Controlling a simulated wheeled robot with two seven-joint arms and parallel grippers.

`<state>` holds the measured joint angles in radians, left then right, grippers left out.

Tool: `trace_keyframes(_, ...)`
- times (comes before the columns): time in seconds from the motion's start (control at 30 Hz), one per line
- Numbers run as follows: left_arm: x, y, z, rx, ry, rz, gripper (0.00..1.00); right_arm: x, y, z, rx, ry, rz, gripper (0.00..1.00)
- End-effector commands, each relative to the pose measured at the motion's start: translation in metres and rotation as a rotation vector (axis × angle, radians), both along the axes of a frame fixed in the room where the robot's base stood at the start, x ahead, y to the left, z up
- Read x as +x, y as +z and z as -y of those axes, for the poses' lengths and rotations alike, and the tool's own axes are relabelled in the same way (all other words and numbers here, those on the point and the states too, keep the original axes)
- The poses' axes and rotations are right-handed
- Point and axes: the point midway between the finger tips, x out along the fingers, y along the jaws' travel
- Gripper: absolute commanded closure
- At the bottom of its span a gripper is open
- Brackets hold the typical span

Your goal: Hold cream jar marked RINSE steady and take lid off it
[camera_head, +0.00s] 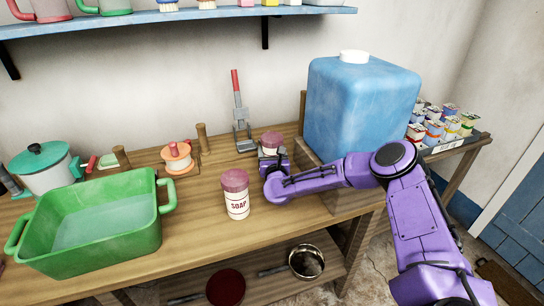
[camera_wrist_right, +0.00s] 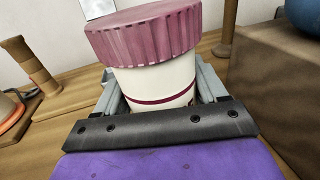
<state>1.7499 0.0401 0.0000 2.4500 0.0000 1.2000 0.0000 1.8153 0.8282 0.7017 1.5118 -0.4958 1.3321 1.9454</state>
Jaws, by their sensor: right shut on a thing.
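A cream jar with a ribbed mauve lid (camera_head: 271,139) stands at the back of the bench, partly hidden by my right gripper (camera_head: 272,160). In the right wrist view the jar's cream body (camera_wrist_right: 160,85) sits between the grey fingers of my right gripper (camera_wrist_right: 162,95), which is shut on it. The lid (camera_wrist_right: 145,32) is on the jar. A mauve band shows on its body, but no word is readable. A similar lidded jar marked SOAP (camera_head: 236,195) stands nearer the front, apart from the gripper. My left gripper is not in view.
A green basin (camera_head: 95,235) fills the front left of the bench. An orange reel (camera_head: 177,158) and a red-handled grey tool (camera_head: 240,115) stand toward the back. A big blue container (camera_head: 360,105) stands right of the held jar. Bare wood lies around the SOAP jar.

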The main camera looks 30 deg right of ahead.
Motion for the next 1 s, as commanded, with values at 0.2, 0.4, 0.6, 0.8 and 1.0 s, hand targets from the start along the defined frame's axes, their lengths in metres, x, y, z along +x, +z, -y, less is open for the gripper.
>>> trace_keyframes(0.2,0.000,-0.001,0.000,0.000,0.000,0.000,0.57,0.000,0.011,0.000,0.002,-0.001,0.003,0.66)
trace_keyframes(0.4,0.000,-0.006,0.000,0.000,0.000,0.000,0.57,-0.017,0.054,-0.005,0.007,0.000,0.007,0.66)
trace_keyframes(0.6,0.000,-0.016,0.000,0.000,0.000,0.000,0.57,-0.068,0.099,-0.021,0.008,0.000,0.006,0.66)
trace_keyframes(0.8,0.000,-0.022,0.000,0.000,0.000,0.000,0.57,-0.114,0.121,-0.036,0.004,0.001,0.005,0.66)
trace_keyframes(1.0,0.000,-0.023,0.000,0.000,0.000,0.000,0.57,-0.132,0.130,-0.042,0.000,-0.001,0.002,0.66)
